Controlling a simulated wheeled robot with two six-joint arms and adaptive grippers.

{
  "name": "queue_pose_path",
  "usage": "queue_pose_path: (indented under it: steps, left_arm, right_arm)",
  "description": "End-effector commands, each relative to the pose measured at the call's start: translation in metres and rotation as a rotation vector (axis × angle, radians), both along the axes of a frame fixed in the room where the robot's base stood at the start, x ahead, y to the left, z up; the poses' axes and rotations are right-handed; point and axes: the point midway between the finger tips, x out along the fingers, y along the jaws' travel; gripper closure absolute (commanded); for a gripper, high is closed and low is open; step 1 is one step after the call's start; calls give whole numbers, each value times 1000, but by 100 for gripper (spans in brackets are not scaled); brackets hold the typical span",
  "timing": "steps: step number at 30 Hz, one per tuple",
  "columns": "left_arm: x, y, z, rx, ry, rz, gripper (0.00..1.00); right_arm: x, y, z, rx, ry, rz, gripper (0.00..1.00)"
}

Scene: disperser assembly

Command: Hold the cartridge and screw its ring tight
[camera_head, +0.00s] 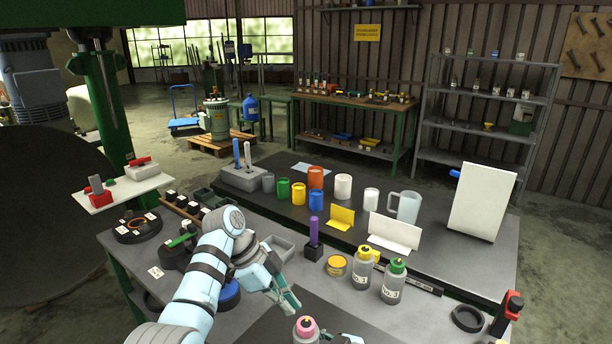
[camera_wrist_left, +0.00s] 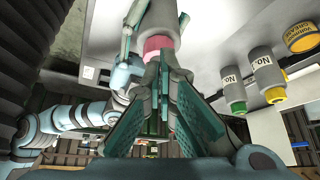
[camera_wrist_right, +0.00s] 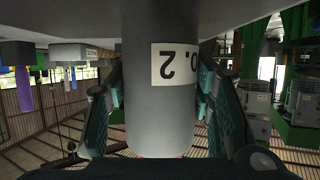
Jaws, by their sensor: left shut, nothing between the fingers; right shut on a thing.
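The cartridge is a grey bottle with a pink ring (camera_head: 306,327) at its top, at the bottom edge of the head view. In the right wrist view its grey body (camera_wrist_right: 150,115) carries a label ending in 2, upside down in the picture. My right gripper (camera_wrist_right: 160,88) is shut on that body, one finger on each side. My left gripper (camera_head: 294,305) is shut and empty beside the ring in the head view. In the left wrist view its closed fingertips (camera_wrist_left: 162,72) are close to the pink ring (camera_wrist_left: 157,43); I cannot tell whether they touch it.
A bottle with a yellow cap (camera_head: 361,272), a bottle with a green cap (camera_head: 394,284) and a yellow tin (camera_head: 337,266) stand on the bench near the grippers. A purple tool in a black block (camera_head: 313,252) stands behind. Cups and cards sit farther back.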

Motion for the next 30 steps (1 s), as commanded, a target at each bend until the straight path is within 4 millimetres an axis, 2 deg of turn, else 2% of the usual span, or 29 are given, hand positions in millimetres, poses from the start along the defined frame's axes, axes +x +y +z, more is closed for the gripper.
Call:
queue_pose_path:
  steps: [4,6,18,22,30]
  left_arm:
    - [-11,1,22,2,-28,2,100]
    - [-16,3,26,10,-18,6,100]
    - [-18,4,-32,14,-1,13,100]
    - [-17,4,-40,14,-4,13,100]
    - [-17,4,-41,14,-4,13,100]
  right_arm:
    - [0,0,0,-2,0,-1,99]
    - [0,0,0,-2,0,-1,99]
    - [0,0,0,-2,0,-1,99]
    - [0,0,0,-2,0,-1,99]
    - [0,0,0,-2,0,-1,99]
